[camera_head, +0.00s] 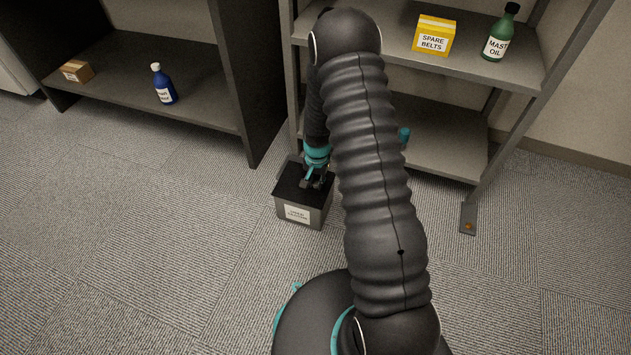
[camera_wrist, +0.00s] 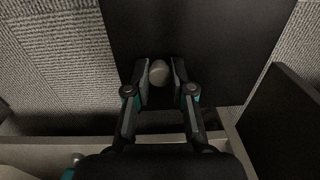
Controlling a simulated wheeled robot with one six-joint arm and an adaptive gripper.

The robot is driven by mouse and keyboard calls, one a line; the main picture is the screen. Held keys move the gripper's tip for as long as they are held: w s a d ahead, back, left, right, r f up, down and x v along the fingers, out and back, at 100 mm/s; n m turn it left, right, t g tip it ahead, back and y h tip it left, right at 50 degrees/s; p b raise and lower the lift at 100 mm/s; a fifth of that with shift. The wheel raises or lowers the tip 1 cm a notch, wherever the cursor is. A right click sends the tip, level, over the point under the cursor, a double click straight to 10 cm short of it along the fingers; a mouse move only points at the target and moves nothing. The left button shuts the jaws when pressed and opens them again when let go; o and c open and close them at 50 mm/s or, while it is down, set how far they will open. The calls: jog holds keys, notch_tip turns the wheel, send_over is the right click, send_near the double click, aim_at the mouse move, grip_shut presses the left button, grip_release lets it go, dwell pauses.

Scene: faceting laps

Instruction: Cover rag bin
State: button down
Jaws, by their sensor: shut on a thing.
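The rag bin (camera_head: 318,213) is a grey box with a pale label on its front, standing on the carpet in front of the metal rack. A flat black lid (camera_head: 289,184) lies over its top, and it fills much of the wrist view (camera_wrist: 205,35). I cannot tell whether the lid rests fully on the rim or sits slightly above it. My gripper (camera_head: 313,180) is over the lid, pointing down. In the wrist view its fingers (camera_wrist: 159,76) are shut on the lid's round grey knob (camera_wrist: 158,71).
The metal rack (camera_head: 440,158) stands close behind the bin, with a yellow spare belts box (camera_head: 434,36) and a green bottle (camera_head: 496,42) on its upper shelf. A dark shelf at left holds a small carton (camera_head: 77,71) and a blue bottle (camera_head: 163,86). Carpet left of the bin is clear.

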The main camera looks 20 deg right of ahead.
jog(key=shift+f, duration=0.1)
jog(key=c, duration=0.9)
grip_release()
notch_tip(320, 180, up, 12)
jog(key=shift+s+d+r, duration=0.1)
jog(key=shift+d, duration=0.05)
